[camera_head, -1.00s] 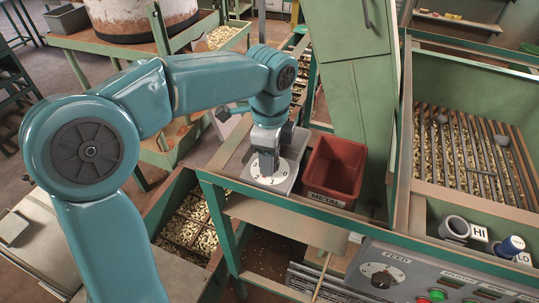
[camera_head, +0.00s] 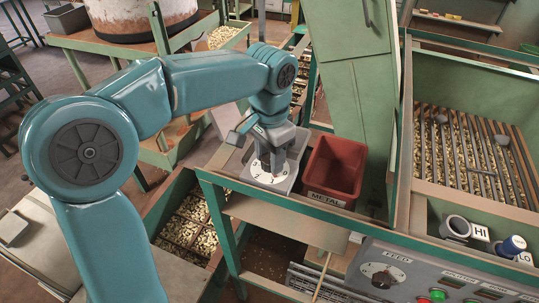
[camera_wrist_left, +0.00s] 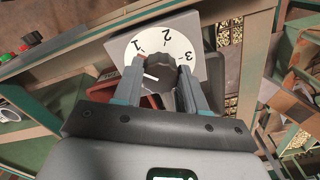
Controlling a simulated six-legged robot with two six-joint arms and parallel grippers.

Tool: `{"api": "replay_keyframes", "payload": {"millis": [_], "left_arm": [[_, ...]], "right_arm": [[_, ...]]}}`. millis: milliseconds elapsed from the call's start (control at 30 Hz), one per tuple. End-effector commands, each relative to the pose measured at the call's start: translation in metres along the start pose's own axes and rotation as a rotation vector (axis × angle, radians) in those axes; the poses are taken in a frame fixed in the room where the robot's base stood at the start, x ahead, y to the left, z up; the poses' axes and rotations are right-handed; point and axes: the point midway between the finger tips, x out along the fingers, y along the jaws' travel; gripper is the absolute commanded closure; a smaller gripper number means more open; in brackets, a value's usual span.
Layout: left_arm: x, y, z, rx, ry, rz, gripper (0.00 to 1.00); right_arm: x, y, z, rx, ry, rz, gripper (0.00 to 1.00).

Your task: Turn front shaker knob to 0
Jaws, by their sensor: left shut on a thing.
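The shaker knob (camera_wrist_left: 162,64) is dark and ribbed, with a white pointer line, and sits on a white dial (camera_wrist_left: 150,42) marked 1, 2 and 3. In the left wrist view the pointer points left, below the 1; the left finger covers that part of the dial. My left gripper (camera_wrist_left: 159,78) is shut on the knob, one finger on each side. In the head view my left gripper (camera_head: 272,160) reaches down onto the dial (camera_head: 257,172) on its grey box, hiding most of the knob. My right gripper is not in view.
A red METAL bin (camera_head: 334,167) stands just right of the dial box on the green bench. A grey panel (camera_head: 400,275) with a FEED knob (camera_head: 381,276) and buttons is at the lower right. A tall green chute (camera_head: 352,90) rises behind the bin.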

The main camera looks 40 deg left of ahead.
Motion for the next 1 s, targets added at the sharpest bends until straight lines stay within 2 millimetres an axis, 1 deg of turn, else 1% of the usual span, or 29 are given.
{"api": "replay_keyframes", "payload": {"millis": [300, 600, 800, 1000], "left_arm": [[0.0001, 0.0002, -0.0003, -0.3, 0.001, 0.0, 0.89], [-0.0002, 0.0001, -0.0003, -0.552, 0.002, 0.0, 0.89], [-0.0004, -0.0001, -0.0003, -0.672, 0.002, 0.0, 0.89], [-0.0007, -0.0002, -0.0003, -0.744, 0.002, 0.0, 0.89]], "right_arm": [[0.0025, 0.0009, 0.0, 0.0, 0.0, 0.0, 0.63], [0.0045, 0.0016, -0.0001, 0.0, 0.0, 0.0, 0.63], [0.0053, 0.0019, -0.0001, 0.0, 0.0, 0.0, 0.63], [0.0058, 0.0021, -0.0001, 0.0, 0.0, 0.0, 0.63]]}}
